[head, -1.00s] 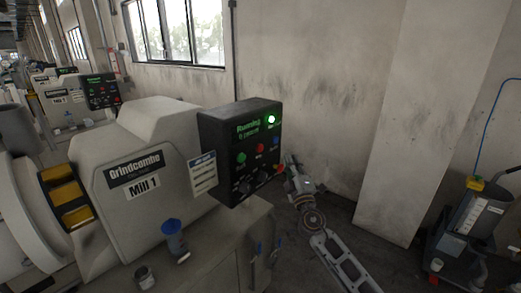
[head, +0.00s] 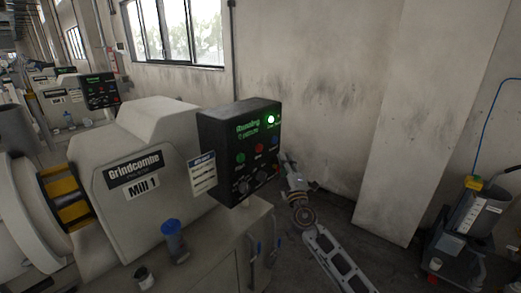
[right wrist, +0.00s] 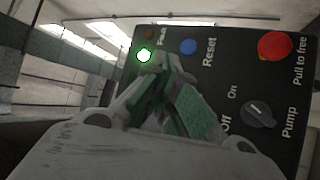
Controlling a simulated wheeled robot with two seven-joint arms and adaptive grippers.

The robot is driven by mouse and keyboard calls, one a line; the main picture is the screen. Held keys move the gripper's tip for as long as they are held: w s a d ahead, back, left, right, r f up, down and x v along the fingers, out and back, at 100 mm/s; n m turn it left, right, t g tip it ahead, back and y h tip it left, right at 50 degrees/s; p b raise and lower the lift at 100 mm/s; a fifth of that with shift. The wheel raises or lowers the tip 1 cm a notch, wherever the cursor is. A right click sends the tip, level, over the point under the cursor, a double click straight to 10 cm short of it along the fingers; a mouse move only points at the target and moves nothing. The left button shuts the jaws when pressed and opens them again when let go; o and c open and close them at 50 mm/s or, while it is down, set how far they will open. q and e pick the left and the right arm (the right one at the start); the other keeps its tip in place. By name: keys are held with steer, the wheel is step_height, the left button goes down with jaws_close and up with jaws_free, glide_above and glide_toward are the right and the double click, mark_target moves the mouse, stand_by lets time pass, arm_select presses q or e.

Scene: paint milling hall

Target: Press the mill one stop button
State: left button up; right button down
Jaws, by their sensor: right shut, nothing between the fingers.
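The black control box (head: 215,150) on the mill marked Mill 1 (head: 140,160) shows a lit display and a lit green lamp (head: 270,119). Below are a green button (head: 241,159), a small red button (head: 259,148), likely the stop button though its label is too small to read surely, and a blue button (head: 276,141). My right gripper (head: 285,158) is shut and empty at the box's right edge. In the right wrist view its fingertips (right wrist: 160,65) overlap the panel by the lit lamp; contact cannot be told. The small red button is not visible there. My left gripper is not in view.
The right wrist view shows a large red "Pull to free" button (right wrist: 275,46), a blue Reset button (right wrist: 188,46) and a Pump knob (right wrist: 258,112). A cart with a bucket (head: 475,213) stands far right.

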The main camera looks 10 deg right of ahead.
mark_target(259, 148)
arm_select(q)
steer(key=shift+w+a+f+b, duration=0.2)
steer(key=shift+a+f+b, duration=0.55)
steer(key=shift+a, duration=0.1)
arm_select(e)
steer(key=w+a, duration=0.4)
steer(key=w, duration=0.1)
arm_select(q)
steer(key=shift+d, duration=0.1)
arm_select(e)
steer(key=shift+w, duration=0.1)
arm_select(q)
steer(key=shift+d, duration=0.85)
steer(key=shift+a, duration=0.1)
